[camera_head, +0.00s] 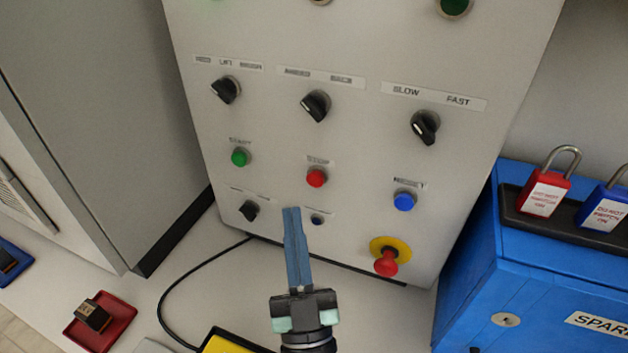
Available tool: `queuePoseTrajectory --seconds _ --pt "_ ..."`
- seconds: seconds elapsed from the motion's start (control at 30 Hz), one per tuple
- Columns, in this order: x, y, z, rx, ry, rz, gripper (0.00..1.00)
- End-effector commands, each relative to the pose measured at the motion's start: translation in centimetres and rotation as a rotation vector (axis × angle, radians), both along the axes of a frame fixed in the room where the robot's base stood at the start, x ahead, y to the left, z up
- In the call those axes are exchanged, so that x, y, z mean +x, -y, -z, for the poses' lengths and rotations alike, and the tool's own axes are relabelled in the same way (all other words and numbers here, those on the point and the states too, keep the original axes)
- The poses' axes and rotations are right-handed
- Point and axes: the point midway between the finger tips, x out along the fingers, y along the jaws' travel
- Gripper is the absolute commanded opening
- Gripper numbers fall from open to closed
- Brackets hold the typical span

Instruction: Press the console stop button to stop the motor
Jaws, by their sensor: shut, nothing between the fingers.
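The console (350,145) is a light grey panel in the middle of the head view. Its red stop button (317,178) sits under a small label reading STOP, in the row between the green start button (240,157) and the blue reset button (404,201). My gripper (291,212) is shut and empty, with its blue fingers pointing up toward the panel. In the picture the fingertips are below and slightly left of the stop button. They do not cover the button, and I cannot tell their distance from the panel.
A red emergency knob on a yellow ring (388,251) is at the panel's lower right. Black selector knobs (315,106) stick out above the buttons. A blue cabinet (540,265) with padlocks stands right. A black cable (170,290), red tray (100,322) and yellow object (232,343) lie below.

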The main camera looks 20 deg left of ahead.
Motion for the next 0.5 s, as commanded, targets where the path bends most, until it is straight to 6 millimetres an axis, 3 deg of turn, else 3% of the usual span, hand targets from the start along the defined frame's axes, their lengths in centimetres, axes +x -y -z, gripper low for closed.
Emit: queuePoseTrajectory --seconds 0.2,0.5 --pt "2.8 0.1 0.0 0.001 0.000 -0.001 0.00" --pt "4.2 0.1 0.0 0.001 -0.001 -0.001 0.00"
